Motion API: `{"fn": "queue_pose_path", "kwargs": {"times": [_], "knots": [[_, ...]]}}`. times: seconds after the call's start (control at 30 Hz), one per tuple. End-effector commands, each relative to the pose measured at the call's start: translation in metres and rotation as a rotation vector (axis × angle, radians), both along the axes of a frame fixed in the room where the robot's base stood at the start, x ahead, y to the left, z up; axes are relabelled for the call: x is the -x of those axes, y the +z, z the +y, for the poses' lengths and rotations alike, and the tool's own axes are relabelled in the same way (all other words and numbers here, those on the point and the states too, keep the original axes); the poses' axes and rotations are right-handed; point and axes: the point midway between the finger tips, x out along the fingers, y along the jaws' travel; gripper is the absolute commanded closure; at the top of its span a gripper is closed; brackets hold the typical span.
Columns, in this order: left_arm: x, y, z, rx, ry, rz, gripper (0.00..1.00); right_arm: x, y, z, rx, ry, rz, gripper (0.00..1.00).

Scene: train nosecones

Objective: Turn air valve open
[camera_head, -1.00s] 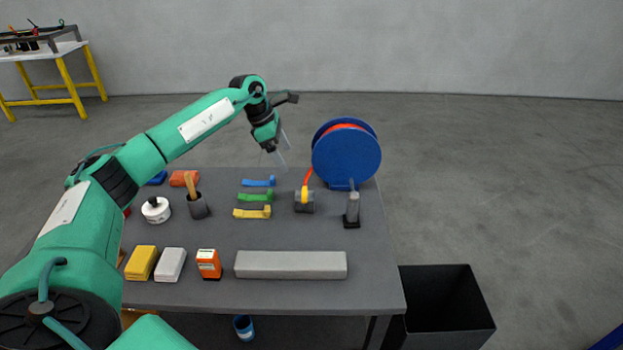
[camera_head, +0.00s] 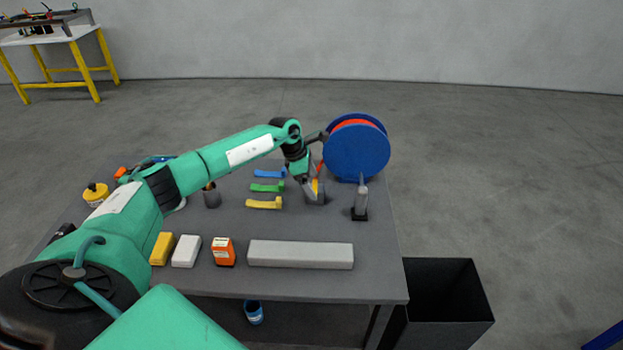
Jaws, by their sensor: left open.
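The air valve (camera_head: 316,195) is a small grey body with a yellow handle, standing on the table to the left of the blue hose reel (camera_head: 356,152). A red hose runs from the reel down to the valve. My left gripper (camera_head: 314,190) is open and reaches down at the valve's yellow handle. The fingers partly cover the handle, and I cannot tell whether they touch it. My right gripper is not in view.
Blue, green and yellow handles (camera_head: 265,203) lie left of the valve. A grey cylinder on a black base (camera_head: 360,203) stands right of it. A long grey block (camera_head: 300,254) and small boxes (camera_head: 223,252) line the front of the table (camera_head: 300,284). A black bin (camera_head: 443,290) stands at the right.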

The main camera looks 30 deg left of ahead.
Motion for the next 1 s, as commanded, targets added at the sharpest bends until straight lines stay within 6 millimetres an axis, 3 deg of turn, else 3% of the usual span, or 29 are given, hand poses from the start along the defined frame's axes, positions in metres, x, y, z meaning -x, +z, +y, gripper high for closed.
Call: {"fn": "queue_pose_path", "kwargs": {"times": [0.23, 0.47, 0.77, 1.0], "knots": [[-0.0001, -0.0008, -0.0001, 0.0, 0.0, 0.0, 0.17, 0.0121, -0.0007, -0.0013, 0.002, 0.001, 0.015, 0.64], [0.0, -0.0006, -0.0002, 0.0, 0.001, 0.0, 0.59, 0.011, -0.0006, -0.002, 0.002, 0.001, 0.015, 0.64], [-0.0001, -0.0007, -0.0011, 0.001, 0.033, -0.001, 0.59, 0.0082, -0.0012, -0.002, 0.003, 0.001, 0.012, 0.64], [-0.0003, -0.0012, -0.0043, 0.001, 0.16, 0.0, 0.59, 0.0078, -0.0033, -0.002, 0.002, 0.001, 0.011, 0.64]]}}
